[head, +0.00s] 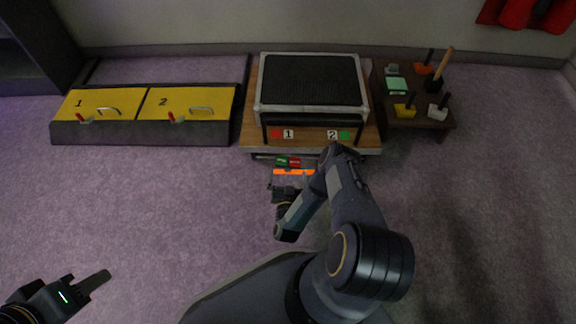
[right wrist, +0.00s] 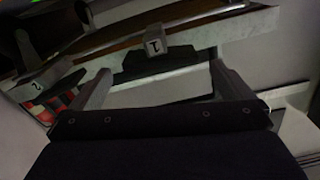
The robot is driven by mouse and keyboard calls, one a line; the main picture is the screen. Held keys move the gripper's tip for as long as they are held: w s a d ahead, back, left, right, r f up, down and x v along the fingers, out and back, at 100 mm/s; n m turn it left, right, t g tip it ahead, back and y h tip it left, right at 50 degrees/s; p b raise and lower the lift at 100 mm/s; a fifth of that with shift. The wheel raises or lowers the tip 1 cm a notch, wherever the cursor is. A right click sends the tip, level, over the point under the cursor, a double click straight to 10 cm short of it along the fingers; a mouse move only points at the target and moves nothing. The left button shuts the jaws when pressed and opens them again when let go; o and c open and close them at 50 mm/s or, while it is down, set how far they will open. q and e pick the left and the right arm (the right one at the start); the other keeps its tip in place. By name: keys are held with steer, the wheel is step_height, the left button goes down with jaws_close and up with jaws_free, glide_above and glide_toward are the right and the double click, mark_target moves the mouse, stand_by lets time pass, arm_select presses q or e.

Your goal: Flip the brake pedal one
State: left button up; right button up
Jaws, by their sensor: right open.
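In the right wrist view, a grey pedal with a dark plate carries a small block marked 1 (right wrist: 155,46). It lies ahead of and between the two fingers of my right gripper (right wrist: 160,86), which is open; I cannot tell whether they touch. Another grey pedal marked 2 (right wrist: 38,86) is at the left of that view. In the head view my right gripper (head: 286,189) is low in front of the wheeled-looking platform (head: 250,125), and the pedals are hard to make out there. My left gripper (head: 95,283) is at the lower left, over bare floor, away from the pedals.
The platform bears a black-topped case (head: 312,80) with a red label 1 and green label 2. A red and green piece (head: 288,162) and orange strip (head: 294,172) lie before it. Yellow panels (head: 188,102) stand left, a tool table (head: 420,116) right. The left floor is clear.

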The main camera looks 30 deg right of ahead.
steer(key=v, duration=0.3)
steer(key=shift+s+p, duration=0.15)
steer(key=shift+p, duration=0.2)
steer(key=shift+a, duration=0.1)
